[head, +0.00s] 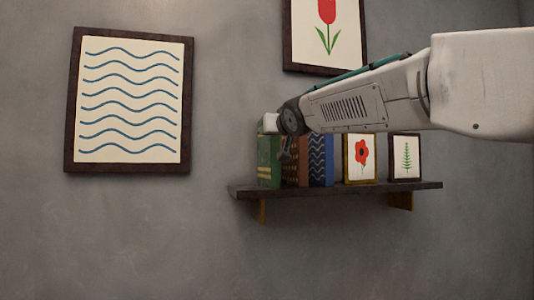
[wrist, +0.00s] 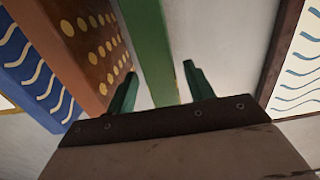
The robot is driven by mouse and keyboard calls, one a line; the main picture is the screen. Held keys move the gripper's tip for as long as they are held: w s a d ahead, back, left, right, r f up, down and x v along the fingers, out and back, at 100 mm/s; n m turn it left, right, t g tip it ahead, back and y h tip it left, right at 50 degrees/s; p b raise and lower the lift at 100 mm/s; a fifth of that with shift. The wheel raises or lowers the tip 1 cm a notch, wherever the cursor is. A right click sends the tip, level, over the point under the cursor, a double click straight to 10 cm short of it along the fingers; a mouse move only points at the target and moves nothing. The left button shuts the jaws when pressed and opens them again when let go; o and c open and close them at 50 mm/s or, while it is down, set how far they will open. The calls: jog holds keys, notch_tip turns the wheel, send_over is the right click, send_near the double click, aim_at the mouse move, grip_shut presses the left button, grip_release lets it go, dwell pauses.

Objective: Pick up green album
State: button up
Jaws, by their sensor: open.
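The green album (head: 266,162) stands upright at the left end of the wall shelf, its top partly hidden by my gripper. My gripper (head: 285,150) is at the album's upper right in the head view. In the wrist view the album (wrist: 150,45) is a green strip running down between the two spread fingers of my gripper (wrist: 160,78). The fingers are apart, one on each side of it in the picture. I see no clear contact, and cannot tell how deep the fingers reach.
A brown dotted album (head: 297,172) and a blue wavy album (head: 321,160) stand to its right, then a red flower frame (head: 361,158) and a fern frame (head: 405,157). The shelf (head: 330,190) is narrow. A wave picture (head: 130,100) hangs at left.

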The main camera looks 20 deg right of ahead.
jog(key=w, duration=0.4)
jog(key=shift+a+f, duration=0.1)
jog(key=shift+a, duration=0.1)
grip_shut()
jog(key=shift+s, duration=0.1)
